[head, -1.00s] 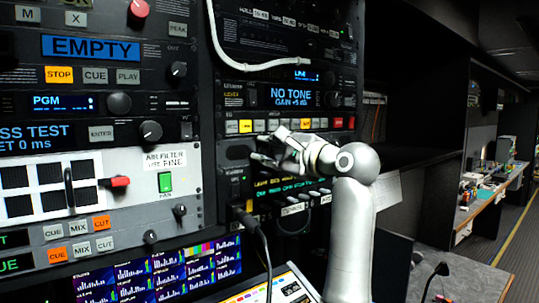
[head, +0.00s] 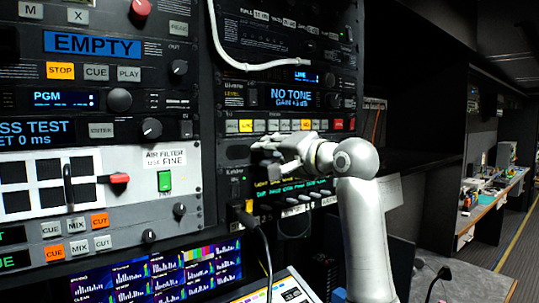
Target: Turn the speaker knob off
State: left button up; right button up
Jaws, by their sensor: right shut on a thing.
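My right gripper (head: 266,150) reaches in from the right to the rack panel (head: 236,154) just below the row of lit buttons. Its fingers are shut on a small dark knob at that panel. The fingers hide most of the knob, so its pointer and marking cannot be read. I cannot tell from any label whether it is the speaker knob. My left gripper is not in view.
Above is a display reading "NO TONE" (head: 291,97). A white cable (head: 216,40) hangs above. A desk (head: 450,270) stands at right.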

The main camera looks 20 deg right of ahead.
jog(key=n, duration=0.4)
jog(key=shift+f, duration=0.25)
jog(key=n, duration=0.4)
jog(key=shift+n, duration=0.4)
jog(key=n, duration=0.4)
jog(key=shift+w+f+n+h+p, duration=0.1)
jog(key=shift+n+h+p, duration=0.2)
jog(key=shift+p, duration=0.05)
jog(key=n+p, duration=0.1)
jog(key=n, duration=0.3)
jog(key=shift+f+n, duration=0.1)
jog(key=shift+n, duration=0.3)
jog(key=shift+a, duration=0.1)
jog(key=o, duration=0.7)
jog(key=shift+o, duration=0.3)
jog(key=shift+r+t, duration=0.2)
jog(key=shift+t, duration=0.1)
